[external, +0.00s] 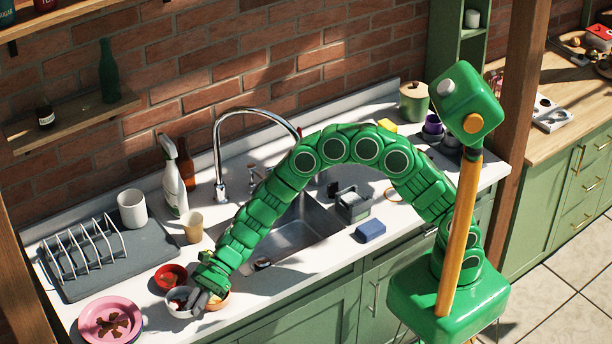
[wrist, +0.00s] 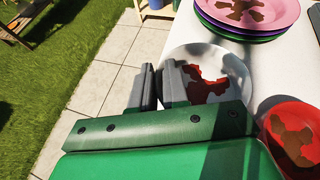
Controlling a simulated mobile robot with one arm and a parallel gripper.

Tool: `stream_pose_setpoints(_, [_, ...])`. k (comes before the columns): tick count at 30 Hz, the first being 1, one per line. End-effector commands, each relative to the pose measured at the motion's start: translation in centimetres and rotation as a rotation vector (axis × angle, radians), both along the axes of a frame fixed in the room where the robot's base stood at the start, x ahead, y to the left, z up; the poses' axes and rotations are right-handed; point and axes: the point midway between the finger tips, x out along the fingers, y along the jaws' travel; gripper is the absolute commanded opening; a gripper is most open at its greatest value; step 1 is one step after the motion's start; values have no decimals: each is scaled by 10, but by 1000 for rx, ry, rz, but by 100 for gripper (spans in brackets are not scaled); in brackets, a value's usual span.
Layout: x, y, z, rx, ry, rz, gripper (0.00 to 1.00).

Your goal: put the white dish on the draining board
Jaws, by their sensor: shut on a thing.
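The white dish (external: 177,305) is at the counter's front edge in the external view, partly hidden by my gripper (external: 200,298). In the wrist view the white dish (wrist: 238,73) has red-brown stains inside. My gripper (wrist: 162,88) is shut on its left rim, one finger outside and one inside. I cannot tell whether the dish is touching the counter. The draining board (external: 84,287) is a dark grey slab at the counter's left, with a white wire rack (external: 85,247) and a white mug (external: 132,209) on it.
A stained red bowl (external: 168,271) sits close behind the dish, and an orange bowl (external: 217,304) is to its right. Stacked plates, pink on top (external: 92,317), stand to its left. A paper cup (external: 193,227), spray bottle (external: 173,185) and sink (external: 290,245) are farther back.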

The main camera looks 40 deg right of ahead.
Motion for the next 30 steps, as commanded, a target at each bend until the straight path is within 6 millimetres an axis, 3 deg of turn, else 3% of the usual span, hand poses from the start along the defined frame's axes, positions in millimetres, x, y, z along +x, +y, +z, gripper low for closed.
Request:
stream_pose_setpoints(9, [3, 8, -10, 2, -1, 1, 0])
stream_pose_setpoints(16, [3, 7, -36, 3, 1, 1, 0])
stream_pose_setpoints(26, [3, 7, -39, 3, -1, 1, 0])
stream_pose_setpoints(27, [3, 7, -39, 2, 0, 1, 16])
stream_pose_setpoints(30, [3, 7, -39, 2, 0, 1, 31])
